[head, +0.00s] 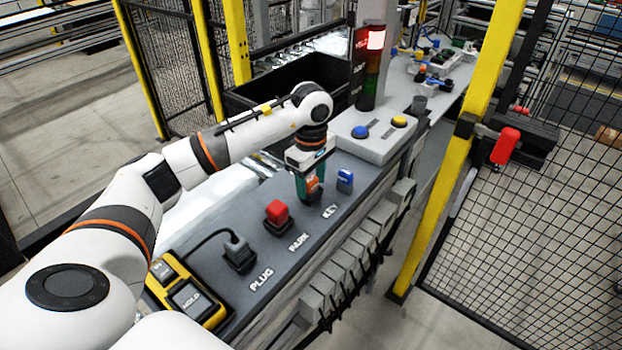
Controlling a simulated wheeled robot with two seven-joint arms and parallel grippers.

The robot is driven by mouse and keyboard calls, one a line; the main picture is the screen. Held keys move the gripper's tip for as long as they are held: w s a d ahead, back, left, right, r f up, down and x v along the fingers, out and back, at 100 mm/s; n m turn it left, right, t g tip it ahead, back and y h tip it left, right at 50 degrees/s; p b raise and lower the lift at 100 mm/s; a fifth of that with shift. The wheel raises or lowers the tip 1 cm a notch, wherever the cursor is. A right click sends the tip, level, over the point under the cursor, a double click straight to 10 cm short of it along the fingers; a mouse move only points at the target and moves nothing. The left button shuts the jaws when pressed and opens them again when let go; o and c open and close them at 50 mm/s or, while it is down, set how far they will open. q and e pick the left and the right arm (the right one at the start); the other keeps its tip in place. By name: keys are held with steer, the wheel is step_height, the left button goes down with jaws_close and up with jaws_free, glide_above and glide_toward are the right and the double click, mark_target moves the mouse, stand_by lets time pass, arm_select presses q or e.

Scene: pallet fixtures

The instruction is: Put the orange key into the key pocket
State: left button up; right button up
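My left gripper (311,190) points down over the grey console, with its green fingers around the orange key (313,184). It appears shut on the key. The key is low at the console, behind the KEY label (330,211). The fingers hide its lower part and the key pocket, so I cannot tell whether it is seated. A blue key (345,180) stands upright just to the right, apart from the gripper. My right gripper is not in view.
A red block (277,212) stands at PARK, and a black plug (239,252) with a cable stands at PLUG. A yellow device (187,300) lies at the near left. A signal tower (370,70) and a raised button box (375,140) are behind. A yellow fence post (450,170) rises at right.

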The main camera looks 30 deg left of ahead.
mark_target(311, 178)
arm_select(q)
steer(key=shift+r, duration=0.25)
steer(key=shift+w+r, duration=0.1)
steer(key=shift+r, duration=0.2)
step_height(311, 178, up, 11)
steer(key=b, duration=0.2)
steer(key=shift+r, duration=0.15)
